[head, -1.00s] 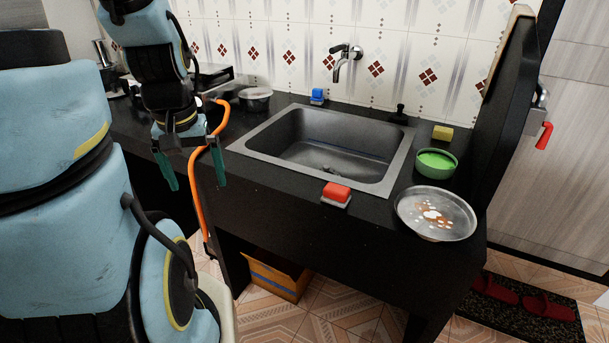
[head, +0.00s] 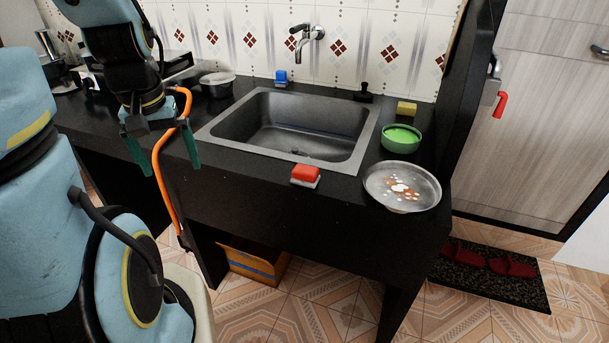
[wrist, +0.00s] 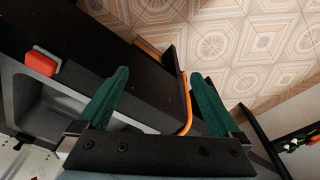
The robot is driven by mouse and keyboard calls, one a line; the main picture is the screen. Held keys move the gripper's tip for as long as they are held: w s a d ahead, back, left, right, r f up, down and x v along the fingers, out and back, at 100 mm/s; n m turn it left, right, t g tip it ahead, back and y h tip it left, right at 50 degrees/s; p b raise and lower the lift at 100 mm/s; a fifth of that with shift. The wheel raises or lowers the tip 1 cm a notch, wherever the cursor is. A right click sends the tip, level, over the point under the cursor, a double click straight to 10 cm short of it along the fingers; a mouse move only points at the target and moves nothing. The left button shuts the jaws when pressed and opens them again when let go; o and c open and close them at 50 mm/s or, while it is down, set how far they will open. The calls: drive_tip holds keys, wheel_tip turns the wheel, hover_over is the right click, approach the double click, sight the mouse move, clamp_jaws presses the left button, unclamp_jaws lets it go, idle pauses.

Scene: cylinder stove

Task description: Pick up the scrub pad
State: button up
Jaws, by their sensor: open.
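A red block on a pale grey base (head: 305,174), which looks like the scrub pad, lies on the dark counter's front edge, just in front of the sink. It also shows at the upper left of the wrist view (wrist: 41,63). My gripper (head: 163,158) hangs to the left of it in the head view, above the front of the counter left of the sink. Its two green fingers are spread apart with nothing between them, as the wrist view also shows (wrist: 160,74). The gripper is clear of the red block.
The sink (head: 368,150) lies behind the block. A metal plate (head: 380,196), green bowl (head: 401,139) and yellow sponge (head: 406,108) are to the right. A blue item (head: 281,77) stands behind the sink. An orange hose (head: 160,175) hangs by my gripper. A cardboard box (head: 251,264) is below.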

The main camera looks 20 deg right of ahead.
drive_tip(key=w+d+m, duration=0.2)
drive_tip(key=d, duration=0.4)
drive_tip(key=w+d+m, duration=0.1)
drive_tip(key=w+d, duration=0.2)
drive_tip(key=d, duration=0.4)
drive_tip(key=m+g+b, duration=0.1)
drive_tip(key=m, duration=0.3)
approach(305, 169)
drive_tip(key=shift+w+d+f, duration=0.1)
drive_tip(key=shift+w+d, duration=0.1)
drive_tip(key=shift+d, duration=0.2)
wheel_tip(305, 169, down, 5)
drive_tip(key=f, duration=0.1)
drive_tip(key=f+p, duration=0.2)
drive_tip(key=f, duration=0.1)
drive_tip(key=shift+a, duration=0.25)
drive_tip(key=shift+f, duration=0.65)
drive_tip(key=shift+c, duration=0.4)
